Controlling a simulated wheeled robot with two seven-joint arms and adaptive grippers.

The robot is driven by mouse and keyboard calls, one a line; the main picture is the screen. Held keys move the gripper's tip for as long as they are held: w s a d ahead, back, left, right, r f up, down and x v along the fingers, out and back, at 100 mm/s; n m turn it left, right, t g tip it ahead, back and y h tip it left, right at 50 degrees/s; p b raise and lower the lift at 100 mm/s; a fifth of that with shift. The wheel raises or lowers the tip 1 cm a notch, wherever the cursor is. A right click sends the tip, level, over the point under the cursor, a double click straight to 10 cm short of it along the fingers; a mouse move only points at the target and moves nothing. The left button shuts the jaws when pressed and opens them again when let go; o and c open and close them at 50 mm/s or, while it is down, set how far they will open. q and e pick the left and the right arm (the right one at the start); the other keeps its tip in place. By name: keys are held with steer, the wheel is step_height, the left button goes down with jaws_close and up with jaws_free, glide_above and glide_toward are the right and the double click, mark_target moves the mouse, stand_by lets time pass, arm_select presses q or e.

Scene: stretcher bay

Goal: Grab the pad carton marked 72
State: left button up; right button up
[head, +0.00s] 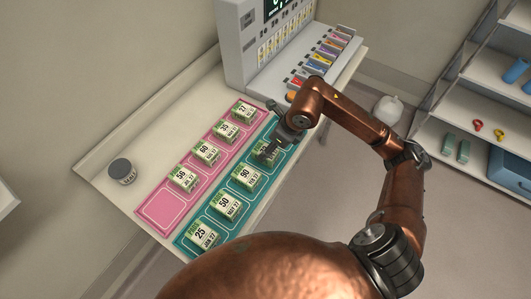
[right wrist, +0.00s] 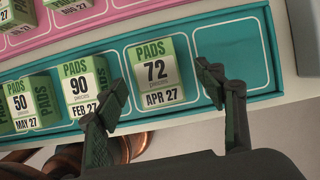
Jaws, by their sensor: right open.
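The pad carton marked 72 (right wrist: 156,72) is white with a green top and reads APR 27. It stands on the teal mat (right wrist: 232,48) in the right wrist view. My right gripper (right wrist: 161,84) is open, with one finger to the left of this carton and one to the right. The left finger is close to the carton, and a wider gap shows on the right; I cannot tell whether either touches. In the head view the right gripper (head: 274,147) partly hides the carton (head: 263,151). My left gripper is in neither view.
The carton marked 90 (right wrist: 80,88) stands just left of the 72 carton, close to my left-hand finger. Cartons 50 (head: 224,204) and 25 (head: 202,234) share the teal mat. A pink mat (head: 162,208) holds several more. A grey dispenser (head: 236,50) stands behind.

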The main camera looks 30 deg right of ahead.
mark_target(261, 145)
steer(key=x, duration=0.4)
steer(key=shift+s+a+f, duration=0.15)
steer(key=shift+s+f, duration=0.05)
steer(key=shift+f, duration=0.15)
steer(key=shift+c, duration=0.7)
steer(key=c, duration=1.3)
